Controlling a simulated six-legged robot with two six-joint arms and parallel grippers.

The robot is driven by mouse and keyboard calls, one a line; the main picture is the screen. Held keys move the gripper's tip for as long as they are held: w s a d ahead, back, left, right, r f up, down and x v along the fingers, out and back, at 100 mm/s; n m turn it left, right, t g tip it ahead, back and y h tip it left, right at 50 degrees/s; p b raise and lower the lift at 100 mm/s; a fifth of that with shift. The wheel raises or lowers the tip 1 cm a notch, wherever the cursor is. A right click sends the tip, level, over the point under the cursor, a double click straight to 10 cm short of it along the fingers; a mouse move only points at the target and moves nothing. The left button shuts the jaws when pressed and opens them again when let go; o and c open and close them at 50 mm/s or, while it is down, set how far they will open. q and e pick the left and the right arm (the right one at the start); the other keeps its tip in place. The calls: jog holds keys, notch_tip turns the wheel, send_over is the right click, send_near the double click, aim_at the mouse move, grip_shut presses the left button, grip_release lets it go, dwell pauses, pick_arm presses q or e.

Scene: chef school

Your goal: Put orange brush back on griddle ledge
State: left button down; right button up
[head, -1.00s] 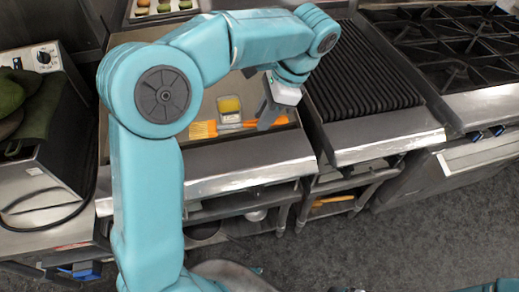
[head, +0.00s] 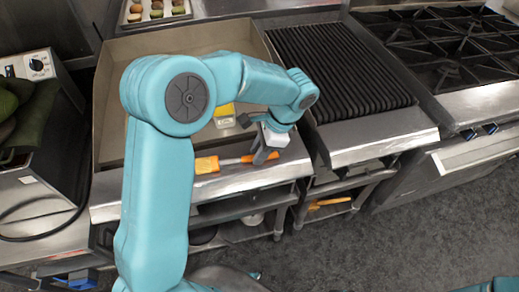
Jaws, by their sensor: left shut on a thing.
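The orange brush (head: 207,165) lies level across the front steel ledge (head: 245,178) of the griddle (head: 115,115), with its head to the left and its handle to the right. I cannot tell whether it touches the ledge or is held just above it. My left gripper (head: 262,158) points down over the ledge and is shut on the brush handle. The gripper hides part of the handle. My left arm covers much of the griddle. My right gripper is not in view.
A small container with yellow contents (head: 225,112) stands on the griddle behind the brush. A ribbed grill (head: 340,75) and a burner stove (head: 440,50) are to the right. A tray of food (head: 155,10) is at the back. Another orange-handled tool (head: 328,203) lies on the shelf below.

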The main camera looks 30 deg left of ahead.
pick_arm(q)
jog(key=c, duration=0.9)
grip_release()
jog(key=shift+c, duration=0.2)
jog(key=shift+f, duration=0.1)
jog(key=shift+f+b, duration=0.25)
jog(key=shift+b, duration=0.2)
jog(key=p+v, duration=0.2)
jog(key=v, duration=1.4)
jog(key=shift+r, duration=0.3)
